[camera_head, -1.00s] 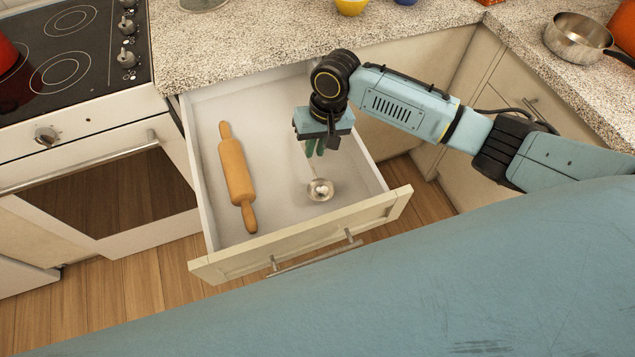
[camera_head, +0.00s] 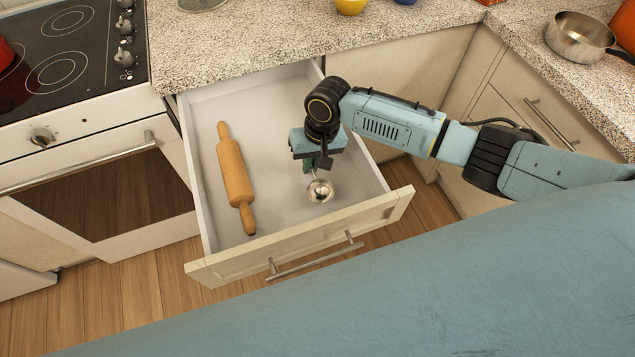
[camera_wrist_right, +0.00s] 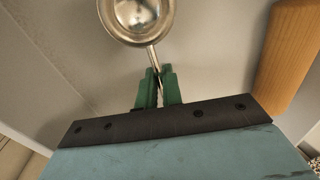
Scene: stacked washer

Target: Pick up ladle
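The ladle is a shiny metal one with a round bowl (camera_head: 320,190) and a thin handle. It is in the open drawer (camera_head: 272,238), right of the rolling pin. In the right wrist view its bowl (camera_wrist_right: 137,18) shows at the top, and the handle runs down between the green fingers. My right gripper (camera_head: 310,167) points down into the drawer; its fingers (camera_wrist_right: 158,75) look closed on the handle from both sides. Whether the ladle is clear of the drawer floor I cannot tell. My left gripper is not in view.
A wooden rolling pin (camera_head: 235,180) lies in the drawer's left half and shows at the right of the wrist view (camera_wrist_right: 288,58). The drawer walls surround my gripper. The countertop (camera_head: 240,45) is behind, the stove and oven (camera_head: 60,150) left. A metal pot (camera_head: 578,37) stands at right.

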